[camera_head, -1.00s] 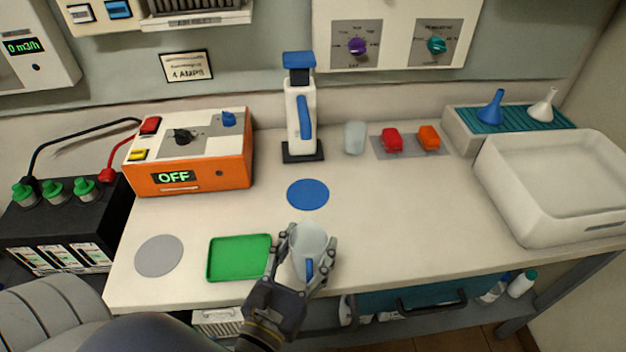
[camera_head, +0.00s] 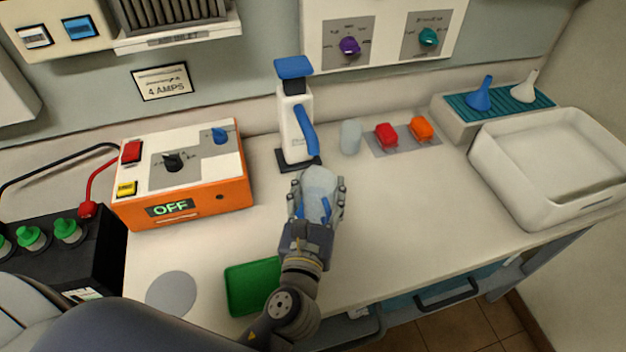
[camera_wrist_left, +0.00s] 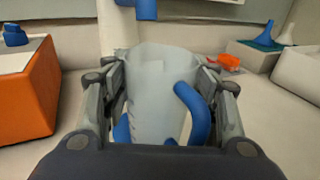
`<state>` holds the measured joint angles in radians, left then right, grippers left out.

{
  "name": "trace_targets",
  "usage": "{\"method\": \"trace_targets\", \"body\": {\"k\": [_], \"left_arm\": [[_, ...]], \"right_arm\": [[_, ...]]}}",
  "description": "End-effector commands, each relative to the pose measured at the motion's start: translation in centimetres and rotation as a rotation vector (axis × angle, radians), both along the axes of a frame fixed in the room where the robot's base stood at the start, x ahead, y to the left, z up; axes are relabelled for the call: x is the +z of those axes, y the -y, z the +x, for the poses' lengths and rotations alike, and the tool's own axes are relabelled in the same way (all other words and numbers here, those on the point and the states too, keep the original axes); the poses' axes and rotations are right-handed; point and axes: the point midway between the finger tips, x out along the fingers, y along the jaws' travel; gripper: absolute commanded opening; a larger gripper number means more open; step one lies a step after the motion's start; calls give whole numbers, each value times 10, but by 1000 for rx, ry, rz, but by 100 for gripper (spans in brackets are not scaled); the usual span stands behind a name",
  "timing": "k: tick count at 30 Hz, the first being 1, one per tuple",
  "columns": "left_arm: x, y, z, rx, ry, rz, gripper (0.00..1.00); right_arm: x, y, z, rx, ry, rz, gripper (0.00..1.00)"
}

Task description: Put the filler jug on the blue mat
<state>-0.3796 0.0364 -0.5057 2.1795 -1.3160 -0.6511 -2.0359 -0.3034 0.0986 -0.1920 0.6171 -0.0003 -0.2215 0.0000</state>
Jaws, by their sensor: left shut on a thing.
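The filler jug (camera_head: 319,184), pale and translucent with a blue handle, is gripped between the fingers of my left gripper (camera_head: 317,205). It is upright, and its handle (camera_wrist_left: 192,112) faces me in the left wrist view. The blue mat is mostly covered by the jug and fingers; a blue sliver of it (camera_head: 294,208) shows at the left finger, and another (camera_wrist_left: 122,130) beside the jug in the left wrist view. The jug is over the mat; I cannot tell whether its base touches it. My right gripper is not in view.
A white dispenser with blue top and handle (camera_head: 295,125) stands just behind the jug. An orange device (camera_head: 183,175) is left, a green tray (camera_head: 250,285) and grey disc (camera_head: 171,293) in front. A clear cup (camera_head: 350,137) and white basin (camera_head: 545,165) are right.

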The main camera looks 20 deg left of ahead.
Motion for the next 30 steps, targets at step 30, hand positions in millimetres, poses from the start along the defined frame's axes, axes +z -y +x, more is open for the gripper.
{"method": "trace_targets", "body": {"k": [30], "left_arm": [[-40,-24,48,-1,-1,0,29]], "right_arm": [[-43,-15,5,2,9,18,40]]}}
